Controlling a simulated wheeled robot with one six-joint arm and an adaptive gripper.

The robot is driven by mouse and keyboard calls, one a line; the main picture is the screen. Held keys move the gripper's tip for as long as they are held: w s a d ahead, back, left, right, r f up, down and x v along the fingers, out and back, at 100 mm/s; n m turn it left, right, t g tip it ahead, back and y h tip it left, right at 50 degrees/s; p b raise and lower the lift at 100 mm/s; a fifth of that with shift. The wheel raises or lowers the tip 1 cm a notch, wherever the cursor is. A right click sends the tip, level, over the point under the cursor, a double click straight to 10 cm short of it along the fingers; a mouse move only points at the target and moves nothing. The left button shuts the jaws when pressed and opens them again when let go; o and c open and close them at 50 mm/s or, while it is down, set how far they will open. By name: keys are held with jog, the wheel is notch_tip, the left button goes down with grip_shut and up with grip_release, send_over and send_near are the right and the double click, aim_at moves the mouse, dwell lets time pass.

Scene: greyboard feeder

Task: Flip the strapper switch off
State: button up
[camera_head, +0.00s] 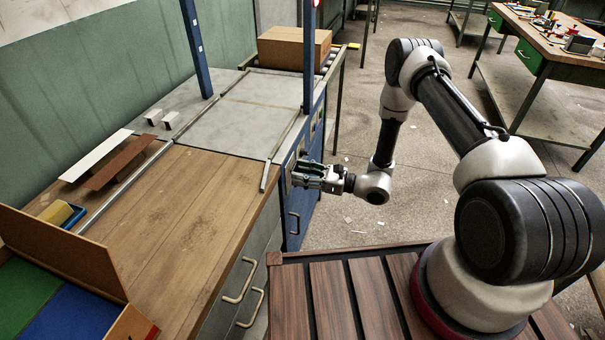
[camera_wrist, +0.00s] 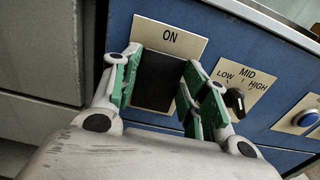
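The strapper's blue front panel (camera_head: 293,220) is on the right side of the bench line in the head view. In the wrist view, a black rocker switch (camera_wrist: 157,82) sits in a beige plate (camera_wrist: 171,38) marked ON. My gripper (camera_wrist: 164,86) faces this panel with its green-padded fingers apart, one on each side of the switch. Nothing is held between the fingers. I cannot tell whether a finger touches the switch, and its lower end is partly hidden by my gripper. In the head view my gripper (camera_head: 312,177) is close against the blue panel.
Right of the switch are a LOW-MID-HIGH knob (camera_wrist: 236,102) and a blue button (camera_wrist: 305,118). A grey drawer cabinet with handles (camera_head: 240,280) stands beside the panel. A cardboard box (camera_head: 293,47) sits on the far rollers. The floor (camera_head: 350,195) right of the panel is open.

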jog(key=shift+d+f+t+y, duration=0.1)
jog(key=shift+f+t+y, duration=0.15)
jog(key=shift+y, duration=0.5)
jog(key=shift+f+t+y, duration=0.15)
jog(key=shift+t+y, duration=0.15)
jog(key=shift+y, duration=0.4)
jog(key=shift+d+f+t+y, duration=0.1)
jog(key=shift+f+t+y, duration=0.15)
jog(key=shift+y, duration=0.5)
jog(key=o, duration=1)
jog(key=shift+s, duration=0.1)
jog(key=v, duration=1.2)
